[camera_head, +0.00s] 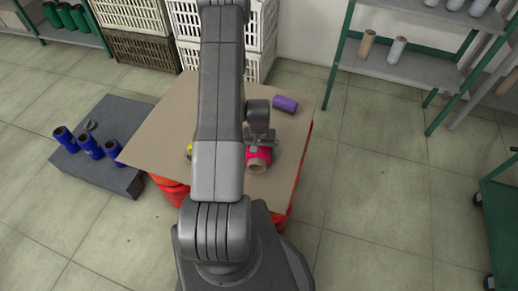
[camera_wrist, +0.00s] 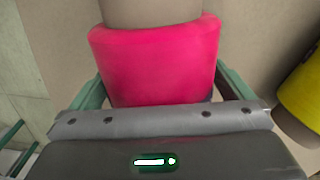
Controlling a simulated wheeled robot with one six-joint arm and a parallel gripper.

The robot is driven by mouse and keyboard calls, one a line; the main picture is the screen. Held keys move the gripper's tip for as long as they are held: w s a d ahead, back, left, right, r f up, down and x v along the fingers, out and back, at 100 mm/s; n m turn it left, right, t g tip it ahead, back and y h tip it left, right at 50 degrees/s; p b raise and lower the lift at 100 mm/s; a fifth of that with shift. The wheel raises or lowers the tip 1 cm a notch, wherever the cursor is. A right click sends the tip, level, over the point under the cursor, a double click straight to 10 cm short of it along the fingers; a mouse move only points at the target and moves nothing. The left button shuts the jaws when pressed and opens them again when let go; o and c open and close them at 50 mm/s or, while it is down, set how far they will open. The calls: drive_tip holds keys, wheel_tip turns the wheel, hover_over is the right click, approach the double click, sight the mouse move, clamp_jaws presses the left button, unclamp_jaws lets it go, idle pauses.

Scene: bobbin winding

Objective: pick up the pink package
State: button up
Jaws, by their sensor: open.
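The pink package (camera_head: 259,157) is a bobbin wound in pink on a tan tube, lying on its side on a brown board (camera_head: 300,125). In the wrist view the pink package (camera_wrist: 155,62) fills the upper middle, with its tan tube (camera_wrist: 150,10) above. My gripper (camera_head: 260,143) is right over it in the head view. In the wrist view, its green fingers stand one on each side of the pink winding, and my gripper (camera_wrist: 160,80) is open around it. The fingertips are hidden, and I cannot tell whether the fingers touch the package.
A yellow bobbin (camera_wrist: 302,88) lies close on the right in the wrist view. A purple bobbin (camera_head: 285,104) lies at the board's back. Blue bobbins (camera_head: 90,146) stand on a dark platform at left. Crates (camera_head: 145,52) are stacked behind; shelves (camera_head: 410,65) stand back right.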

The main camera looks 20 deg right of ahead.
drive_tip(key=shift+f, duration=0.1)
drive_tip(key=c, duration=1)
drive_tip(key=shift+c, duration=0.2)
drive_tip(key=shift+r+p, duration=0.3)
drive_tip(key=shift+r, duration=4.7)
